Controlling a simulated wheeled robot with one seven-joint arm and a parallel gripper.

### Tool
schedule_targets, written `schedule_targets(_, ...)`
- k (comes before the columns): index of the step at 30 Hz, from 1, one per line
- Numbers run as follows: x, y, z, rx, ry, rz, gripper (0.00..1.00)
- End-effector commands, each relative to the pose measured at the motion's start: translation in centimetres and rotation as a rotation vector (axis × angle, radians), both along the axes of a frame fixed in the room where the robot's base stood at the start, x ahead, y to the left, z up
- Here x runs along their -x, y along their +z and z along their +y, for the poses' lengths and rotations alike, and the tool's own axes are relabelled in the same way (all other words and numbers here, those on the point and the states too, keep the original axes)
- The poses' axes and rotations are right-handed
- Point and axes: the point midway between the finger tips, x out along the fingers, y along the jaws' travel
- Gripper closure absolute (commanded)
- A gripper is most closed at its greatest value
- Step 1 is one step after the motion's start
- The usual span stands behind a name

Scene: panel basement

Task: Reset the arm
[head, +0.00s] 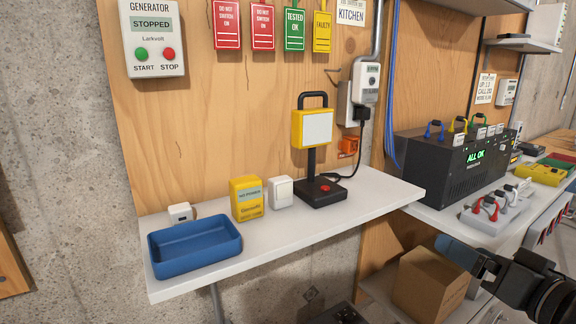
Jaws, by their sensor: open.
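My gripper (455,252) shows at the lower right, at the end of my dark arm. It is open and I see nothing held in it. It hangs in front of the right-hand shelf, above a cardboard box (430,287), and is apart from the left shelf (300,237). Its fingertips are small and partly hard to make out at this angle. Most of my arm lies outside the picture.
The left shelf holds a blue tray (195,262), a yellow tester (246,198), white boxes and a yellow work lamp (312,130). A black unit reading "ALL OK" (462,160) and red-handled switches (490,207) stand on the right shelf. A generator panel (151,38) hangs behind.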

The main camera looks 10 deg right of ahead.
Motion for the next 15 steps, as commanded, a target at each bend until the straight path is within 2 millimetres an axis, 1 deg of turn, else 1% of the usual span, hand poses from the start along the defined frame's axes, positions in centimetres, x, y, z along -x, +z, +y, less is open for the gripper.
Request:
schedule_targets(1, 0.9, -2.0, 1.2, -0.014, -0.016, 0.019, 0.03)
schedule_targets(3, 2.1, -4.1, 2.4, -0.019, -0.048, 0.036, 0.03)
schedule_targets(5, 3.3, -5.8, 3.5, -0.020, -0.072, 0.051, 0.03)
schedule_targets(6, 4.2, -6.9, 4.1, -0.018, -0.088, 0.061, 0.03)
schedule_targets(8, 5.7, -8.4, 5.1, -0.012, -0.110, 0.077, 0.03)
schedule_targets(9, 6.7, -9.3, 5.8, -0.004, -0.121, 0.087, 0.03)
schedule_targets(11, 8.3, -10.6, 6.7, 0.011, -0.138, 0.101, 0.03)
schedule_targets(15, 12.6, -12.9, 8.7, 0.059, -0.165, 0.132, 0.03)
